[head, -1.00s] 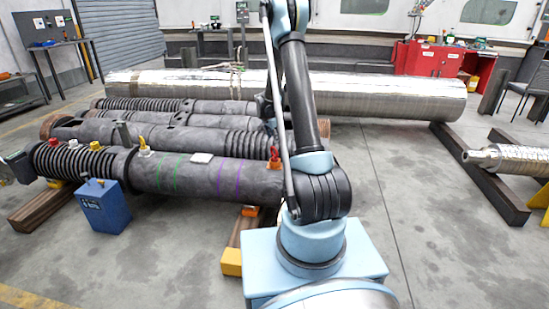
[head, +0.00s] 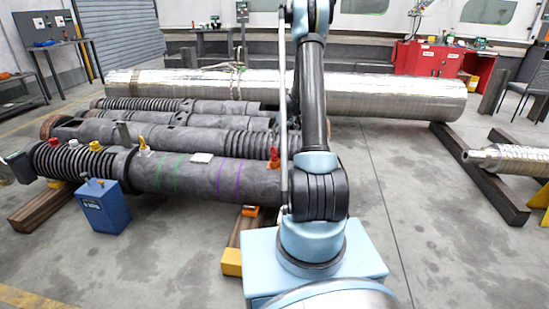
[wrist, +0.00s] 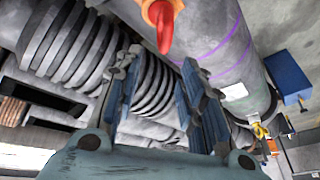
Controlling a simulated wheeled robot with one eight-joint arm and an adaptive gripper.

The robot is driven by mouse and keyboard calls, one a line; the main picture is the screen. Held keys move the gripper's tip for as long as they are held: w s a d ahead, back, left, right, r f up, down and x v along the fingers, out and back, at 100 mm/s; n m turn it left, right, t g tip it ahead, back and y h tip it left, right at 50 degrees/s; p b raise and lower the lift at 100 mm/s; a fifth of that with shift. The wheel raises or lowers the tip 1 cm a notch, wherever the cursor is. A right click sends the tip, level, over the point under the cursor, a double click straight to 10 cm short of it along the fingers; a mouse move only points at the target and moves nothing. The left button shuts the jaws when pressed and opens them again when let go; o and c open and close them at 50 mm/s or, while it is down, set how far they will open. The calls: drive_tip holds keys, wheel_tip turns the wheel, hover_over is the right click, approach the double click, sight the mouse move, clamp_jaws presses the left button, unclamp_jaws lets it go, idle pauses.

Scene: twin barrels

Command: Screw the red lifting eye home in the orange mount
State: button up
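The red lifting eye (wrist: 165,28) hangs into the top of the wrist view, its base meeting the orange mount (wrist: 151,8), which is cut by the frame edge. How deep it sits cannot be told. In the head view the red lifting eye (head: 274,158) stands on top of the front barrel, near its right end, just left of my arm. My gripper (wrist: 160,72) is open, its two fingers apart with nothing between them. The eye shows beyond the fingertips, apart from them. My gripper is out of the head view.
The front barrel (head: 200,178) carries a white plate (head: 202,157) and a yellow eye (head: 144,146). More dark ribbed barrels lie behind it. A blue box (head: 104,207) stands at front left. A long silver cylinder (head: 385,96) lies behind.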

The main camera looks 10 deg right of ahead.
idle(0.3)
hover_over(278, 160)
drive_tip(key=shift+w+f, duration=0.15)
drive_tip(key=shift+f, duration=5.15)
drive_tip(key=shift+c, duration=0.2)
drive_tip(key=shift+d, duration=0.1)
clamp_jaws()
drive_tip(key=shift+d, duration=0.1)
